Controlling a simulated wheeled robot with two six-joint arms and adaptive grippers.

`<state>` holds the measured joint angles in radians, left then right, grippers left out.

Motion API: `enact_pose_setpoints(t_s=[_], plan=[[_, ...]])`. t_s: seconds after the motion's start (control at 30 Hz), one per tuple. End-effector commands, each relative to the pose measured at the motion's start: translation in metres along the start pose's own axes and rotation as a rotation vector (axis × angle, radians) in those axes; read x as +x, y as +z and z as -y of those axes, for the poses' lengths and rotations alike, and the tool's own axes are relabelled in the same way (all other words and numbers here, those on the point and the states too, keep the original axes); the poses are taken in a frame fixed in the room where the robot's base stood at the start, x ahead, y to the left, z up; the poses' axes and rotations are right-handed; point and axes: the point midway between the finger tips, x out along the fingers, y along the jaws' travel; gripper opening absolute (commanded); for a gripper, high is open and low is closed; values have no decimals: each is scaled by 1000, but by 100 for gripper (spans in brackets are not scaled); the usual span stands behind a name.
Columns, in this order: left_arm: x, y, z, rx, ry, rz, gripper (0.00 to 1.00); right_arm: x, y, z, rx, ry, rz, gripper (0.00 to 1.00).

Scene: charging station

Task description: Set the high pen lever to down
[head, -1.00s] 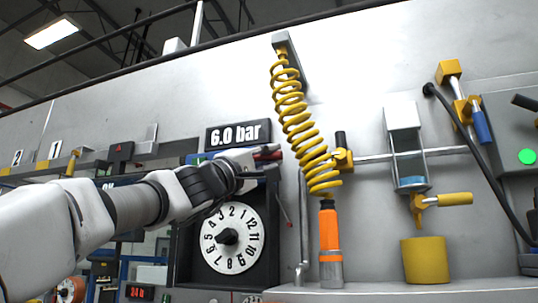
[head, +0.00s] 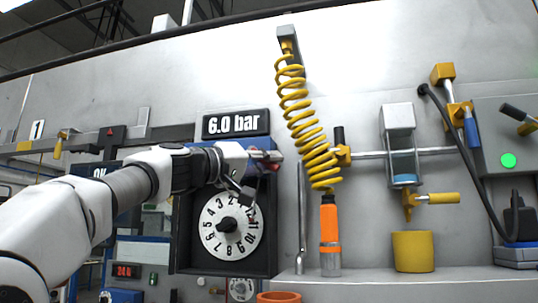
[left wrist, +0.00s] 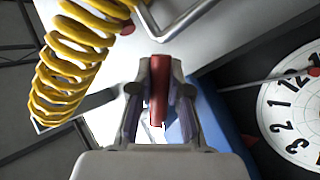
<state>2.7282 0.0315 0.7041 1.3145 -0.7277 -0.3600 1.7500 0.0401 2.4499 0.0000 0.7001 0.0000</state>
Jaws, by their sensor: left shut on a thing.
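My left gripper (head: 262,162) is at the upper right corner of the black recorder, above its round white dial (head: 230,226). In the left wrist view, the gripper (left wrist: 157,68) is shut on a red lever handle (left wrist: 158,92), which lies lengthwise between the two fingers. In the head view only a bit of red shows at the fingertips. A thin grey pen arm (left wrist: 275,77) reaches over the dial (left wrist: 292,104) and has a red tip (left wrist: 314,71). The gripper hides the lever's base. My right gripper is not in view.
A yellow coiled hose (head: 300,115) hangs close to the right of the gripper. A bent grey rod (head: 301,220) and an orange-handled tool (head: 329,225) stand below it. The "6.0 bar" sign (head: 236,124) is just above. A yellow cup (head: 413,251) stands further right.

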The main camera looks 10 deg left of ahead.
Motion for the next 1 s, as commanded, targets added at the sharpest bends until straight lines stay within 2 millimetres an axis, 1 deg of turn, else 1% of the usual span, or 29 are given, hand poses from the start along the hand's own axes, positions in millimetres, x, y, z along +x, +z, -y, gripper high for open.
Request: enact_pose_setpoints(t_s=[0.27,0.63,0.67,0.7,0.73,1.0], plan=[[-1,2,4,50,-21,41,0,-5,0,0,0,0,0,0],[-1,2,4,55,-23,45,0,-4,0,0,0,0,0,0],[-1,2,4,55,-23,45,20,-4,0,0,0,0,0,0],[-1,2,4,55,-23,45,34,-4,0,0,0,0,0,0],[-1,2,4,55,-23,44,43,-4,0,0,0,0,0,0],[-2,1,3,55,-22,41,43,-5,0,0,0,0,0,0]])
